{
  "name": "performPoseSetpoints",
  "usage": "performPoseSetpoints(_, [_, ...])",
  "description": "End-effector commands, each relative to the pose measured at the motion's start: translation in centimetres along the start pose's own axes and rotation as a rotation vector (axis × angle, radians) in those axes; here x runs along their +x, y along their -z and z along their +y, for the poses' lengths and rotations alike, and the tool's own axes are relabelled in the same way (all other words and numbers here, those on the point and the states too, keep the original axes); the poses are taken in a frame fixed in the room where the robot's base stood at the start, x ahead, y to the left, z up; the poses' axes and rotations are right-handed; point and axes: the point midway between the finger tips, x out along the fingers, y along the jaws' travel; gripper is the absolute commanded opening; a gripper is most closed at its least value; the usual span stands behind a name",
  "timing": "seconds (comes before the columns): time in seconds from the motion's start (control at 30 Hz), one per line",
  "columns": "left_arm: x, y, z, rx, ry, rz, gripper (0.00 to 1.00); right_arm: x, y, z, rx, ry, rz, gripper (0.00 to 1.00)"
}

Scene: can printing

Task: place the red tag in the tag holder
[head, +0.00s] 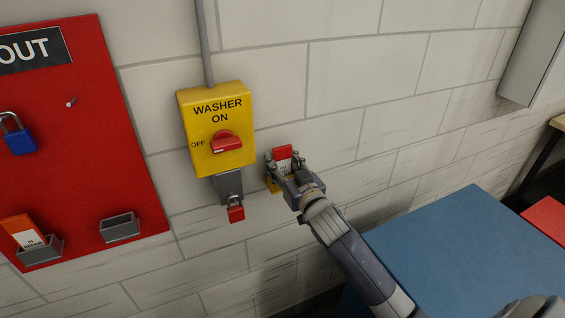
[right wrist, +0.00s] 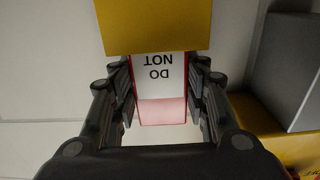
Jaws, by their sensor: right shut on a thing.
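The red tag (head: 283,153) is a red and white card with "DO NOT" lettering. It is near the wall, right of the yellow switch box. My right gripper (head: 280,165) is shut on it. In the right wrist view the tag (right wrist: 162,112) stands between the two fingers, its lettering upside down. The yellow tag holder (right wrist: 150,28) covers the tag's lower end there. I cannot tell how deep the tag sits in it. In the head view only a bit of the holder (head: 271,184) shows beside the gripper. My left gripper is not in view.
The "WASHER ON" switch box (head: 180,125) has a grey bracket (head: 229,186) below with a red padlock (head: 236,212). A red board (head: 90,150) at left carries a blue padlock (head: 20,142), an orange tag (head: 20,232) in a grey holder and an empty grey holder (head: 120,228). A blue surface (head: 465,240) lies lower right.

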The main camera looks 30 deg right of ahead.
Motion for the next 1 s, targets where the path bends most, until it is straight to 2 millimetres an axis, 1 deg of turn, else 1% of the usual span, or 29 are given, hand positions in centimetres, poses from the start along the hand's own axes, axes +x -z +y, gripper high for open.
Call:
performPoseSetpoints(0.03, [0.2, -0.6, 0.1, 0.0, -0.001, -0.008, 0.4, 0.0, -0.3, 0.0, 0.001, 0.0, -0.001, 0.22])
performPoseSetpoints(0.07, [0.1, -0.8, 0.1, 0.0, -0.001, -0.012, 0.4, 0.0, -0.2, 0.0, 0.0, 0.0, -0.001, 0.48])
performPoseSetpoints(0.1, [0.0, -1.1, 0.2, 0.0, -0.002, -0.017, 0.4, 0.0, -0.2, 0.0, 0.0, 0.0, -0.001, 0.58])
performPoseSetpoints(0.13, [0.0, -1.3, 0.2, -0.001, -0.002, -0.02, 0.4, 0.0, -0.2, 0.0, 0.0, 0.0, -0.001, 0.62])
performPoseSetpoints(0.3, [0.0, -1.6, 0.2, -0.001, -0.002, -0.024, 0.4, 0.0, -0.2, 0.0, 0.0, 0.0, -0.001, 0.62])
performPoseSetpoints(0.43, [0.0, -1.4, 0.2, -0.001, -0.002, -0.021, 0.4, 0.0, -0.1, 0.0, 0.0, 0.0, -0.001, 0.62])
performPoseSetpoints(0.53, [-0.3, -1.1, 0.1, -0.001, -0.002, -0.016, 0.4, 0.0, 0.4, 0.0, 0.0, 0.0, 0.0, 0.62])
performPoseSetpoints(0.57, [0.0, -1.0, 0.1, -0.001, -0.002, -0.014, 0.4, -0.3, 0.1, 0.0, 0.001, 0.001, -0.001, 0.62])
performPoseSetpoints(0.67, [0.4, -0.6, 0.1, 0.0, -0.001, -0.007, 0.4, -1.3, -0.1, 0.0, 0.001, 0.0, -0.001, 0.62])
performPoseSetpoints(0.77, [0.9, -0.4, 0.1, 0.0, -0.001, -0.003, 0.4, -2.9, -0.2, 0.0, 0.001, 0.001, -0.002, 0.62])
performPoseSetpoints(1.0, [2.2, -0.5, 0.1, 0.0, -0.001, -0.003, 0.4, -7.7, -0.2, 0.0, 0.001, 0.0, -0.002, 0.62])
